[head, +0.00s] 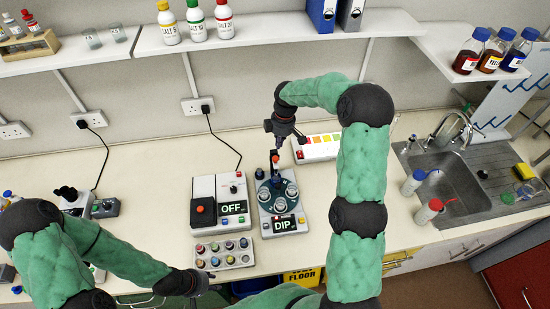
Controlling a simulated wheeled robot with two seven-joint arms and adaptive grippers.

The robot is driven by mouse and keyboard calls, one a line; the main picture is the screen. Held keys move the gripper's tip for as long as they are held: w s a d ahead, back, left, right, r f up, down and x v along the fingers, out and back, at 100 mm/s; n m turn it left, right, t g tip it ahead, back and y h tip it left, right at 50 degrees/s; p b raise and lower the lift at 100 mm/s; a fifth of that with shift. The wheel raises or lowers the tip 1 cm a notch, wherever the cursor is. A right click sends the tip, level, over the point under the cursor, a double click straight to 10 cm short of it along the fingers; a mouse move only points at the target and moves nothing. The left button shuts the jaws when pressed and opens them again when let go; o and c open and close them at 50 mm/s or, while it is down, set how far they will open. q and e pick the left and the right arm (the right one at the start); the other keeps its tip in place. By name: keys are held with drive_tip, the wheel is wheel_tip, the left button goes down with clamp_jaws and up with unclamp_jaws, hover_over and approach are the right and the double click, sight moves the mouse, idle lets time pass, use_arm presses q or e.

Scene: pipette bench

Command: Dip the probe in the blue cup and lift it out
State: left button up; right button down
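The dip station (284,237), a grey unit labelled DIP, stands mid-bench. Its dark round plate (277,187) carries several small pale-rimmed cups (291,190). Which cup is blue is too small to tell. A probe with an orange-red top (275,159) stands upright at the back of the plate. My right gripper (278,143) points down directly above that top; contact and finger opening are unclear. The probe's lower end is hard to make out. My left gripper (200,283) is low by the bench's front edge, away from the station; its fingers are too small to read.
A unit reading OFF (233,208) with a red button stands left of the station. A rack of coloured vials (224,252) lies in front of it. A strip with coloured squares (318,147) is behind. The sink (455,180) is right. Bench between station and sink is partly hidden by my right arm.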

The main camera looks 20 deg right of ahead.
sight(276, 158)
drive_tip(key=shift+w+a+f+b, duration=0.15)
drive_tip(key=shift+f+b, duration=0.7)
drive_tip(key=shift+f, duration=0.9)
drive_tip(key=shift+w+a+f+b, duration=0.15)
drive_tip(key=shift+f+b, duration=0.7)
drive_tip(key=shift+f, duration=0.9)
drive_tip(key=shift+s, duration=0.1)
